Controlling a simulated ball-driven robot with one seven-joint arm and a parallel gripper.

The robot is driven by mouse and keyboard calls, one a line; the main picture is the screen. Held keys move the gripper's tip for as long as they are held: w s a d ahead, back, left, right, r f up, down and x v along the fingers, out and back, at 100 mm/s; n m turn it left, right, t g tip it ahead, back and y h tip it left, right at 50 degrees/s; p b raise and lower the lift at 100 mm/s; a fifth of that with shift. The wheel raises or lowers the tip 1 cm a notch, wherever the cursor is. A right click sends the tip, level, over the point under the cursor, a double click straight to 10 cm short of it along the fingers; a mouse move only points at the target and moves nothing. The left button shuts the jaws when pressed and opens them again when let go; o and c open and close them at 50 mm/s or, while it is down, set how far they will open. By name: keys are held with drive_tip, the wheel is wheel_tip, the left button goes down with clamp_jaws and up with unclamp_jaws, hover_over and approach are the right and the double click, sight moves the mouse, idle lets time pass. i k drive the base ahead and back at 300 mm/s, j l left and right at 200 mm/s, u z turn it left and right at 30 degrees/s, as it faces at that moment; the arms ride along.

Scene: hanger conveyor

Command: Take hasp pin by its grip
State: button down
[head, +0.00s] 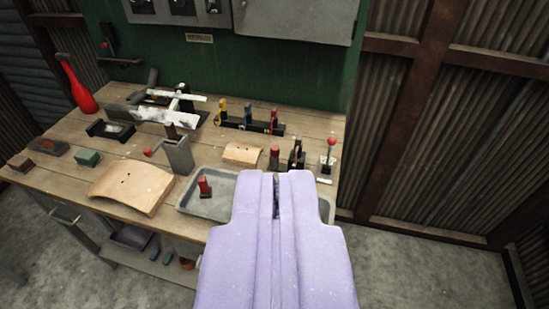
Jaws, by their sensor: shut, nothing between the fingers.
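My gripper (276,178) is lavender and shut, with nothing seen between its fingers. It points at the bench from the lower middle and covers part of the metal tray. I cannot tell for sure which thing is the hasp pin. A small red-gripped piece (203,186) is in the grey tray (187,206), left of my gripper and apart from it. Another red-topped piece (274,158) stands just beyond my fingertips, beside a dark upright fitting (296,154). Whether my fingertips touch either of these is unclear.
The wooden bench (75,182) holds a red bottle (75,85), a curved wooden block (130,186), a grey upright box (178,154), a tool rack (248,124) and a red-knobbed lever (330,155). A green panel (270,75) stands behind. Floor is clear at right.

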sight(274, 150)
drive_tip(key=i+j, duration=0.25)
drive_tip(key=i, duration=0.25)
drive_tip(key=i+j+z, duration=0.1)
drive_tip(key=i+j, duration=0.15)
drive_tip(key=i, duration=0.25)
drive_tip(key=i+j, duration=0.3)
drive_tip(key=i, duration=0.2)
